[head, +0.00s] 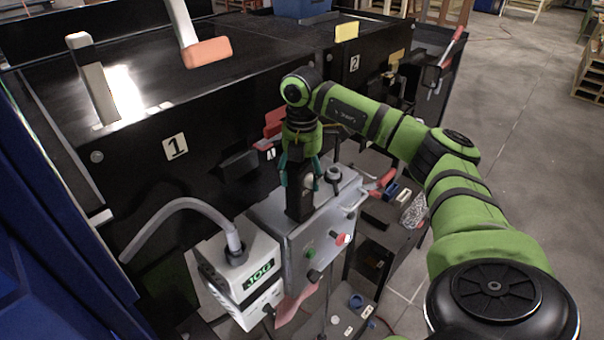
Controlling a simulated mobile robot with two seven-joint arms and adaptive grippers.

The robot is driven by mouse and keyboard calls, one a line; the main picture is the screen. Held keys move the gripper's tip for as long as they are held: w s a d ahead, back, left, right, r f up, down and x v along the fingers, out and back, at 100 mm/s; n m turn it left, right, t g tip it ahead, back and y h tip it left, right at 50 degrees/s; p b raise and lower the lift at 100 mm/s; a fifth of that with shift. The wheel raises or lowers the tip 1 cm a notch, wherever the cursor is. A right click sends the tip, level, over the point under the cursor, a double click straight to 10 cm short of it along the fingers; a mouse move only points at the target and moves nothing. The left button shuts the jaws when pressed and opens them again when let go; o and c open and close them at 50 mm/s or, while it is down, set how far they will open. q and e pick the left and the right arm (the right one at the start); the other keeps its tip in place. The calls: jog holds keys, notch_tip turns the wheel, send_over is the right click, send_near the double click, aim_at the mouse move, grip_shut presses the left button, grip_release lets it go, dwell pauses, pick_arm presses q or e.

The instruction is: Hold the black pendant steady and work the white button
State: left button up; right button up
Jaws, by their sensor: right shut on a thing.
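The black pendant (299,205) stands upright at the top left edge of the grey control box. My right gripper (300,178) comes down from above with its teal fingers on either side of the pendant's upper part, shut on it. A small pale spot (308,182) shows between the fingers; I cannot tell for sure whether it is the white button. The fingers hide part of the pendant's top. My left gripper is not in view.
The grey control box (334,219) carries a green button (309,254) and a red-and-white knob (342,239). A white JOG box (240,255) with a grey hose stands to its left. Black conveyor housings (210,150) rise behind. Open floor (520,130) lies to the right.

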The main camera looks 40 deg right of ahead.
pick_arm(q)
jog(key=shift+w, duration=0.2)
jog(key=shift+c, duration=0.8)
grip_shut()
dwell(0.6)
